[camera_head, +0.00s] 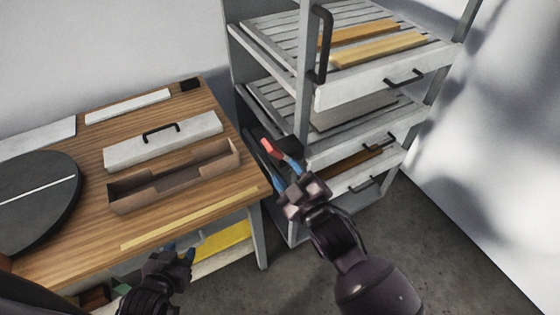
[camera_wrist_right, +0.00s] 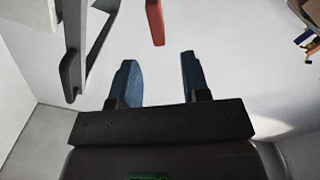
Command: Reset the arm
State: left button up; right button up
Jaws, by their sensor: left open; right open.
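My right gripper (camera_head: 280,156) is in front of the grey shelf rack in the head view. Its blue fingers are apart, and the right wrist view shows no object held between them (camera_wrist_right: 158,85). A red piece (camera_head: 270,148) shows by the fingers in the head view. In the right wrist view the red piece (camera_wrist_right: 156,22) is beyond the fingertips, with a visible gap. My left gripper (camera_head: 180,253) is low, at the table's front edge, with blue fingertips apart and nothing seen in it.
The wooden table (camera_head: 75,230) holds an open brown box (camera_head: 170,185), a pale lid (camera_head: 165,142) with a black handle and a dark round disc (camera_head: 35,205). The shelf rack (camera_head: 307,65) has drawers with black handles and wooden strips (camera_head: 380,48). Floor (camera_head: 450,255) is clear at right.

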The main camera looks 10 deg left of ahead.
jog(key=shift+s+d, duration=0.25)
jog(key=shift+s, duration=0.1)
dwell(0.4)
jog(key=d+f+m+h, duration=0.3)
jog(key=d+f+m, duration=0.15)
jog(key=d, duration=0.45)
jog(key=d+f+m+h, duration=0.35)
jog(key=d+m, duration=0.25)
jog(key=d, duration=0.2)
jog(key=s+d+f+m+g+h, duration=0.1)
jog(key=s+d+f+h, duration=0.1)
jog(key=s+d+f, duration=0.2)
jog(key=s+d+f+m+g+h, duration=0.1)
jog(key=s+d+f, duration=0.3)
jog(key=s+d, duration=0.5)
jog(key=shift+s+d+f+m+g+h, duration=0.3)
jog(key=shift+s+m+g+h, duration=0.15)
jog(key=shift+s+h, duration=0.2)
jog(key=shift+w+a, duration=0.1)
jog(key=shift+c, duration=0.4)
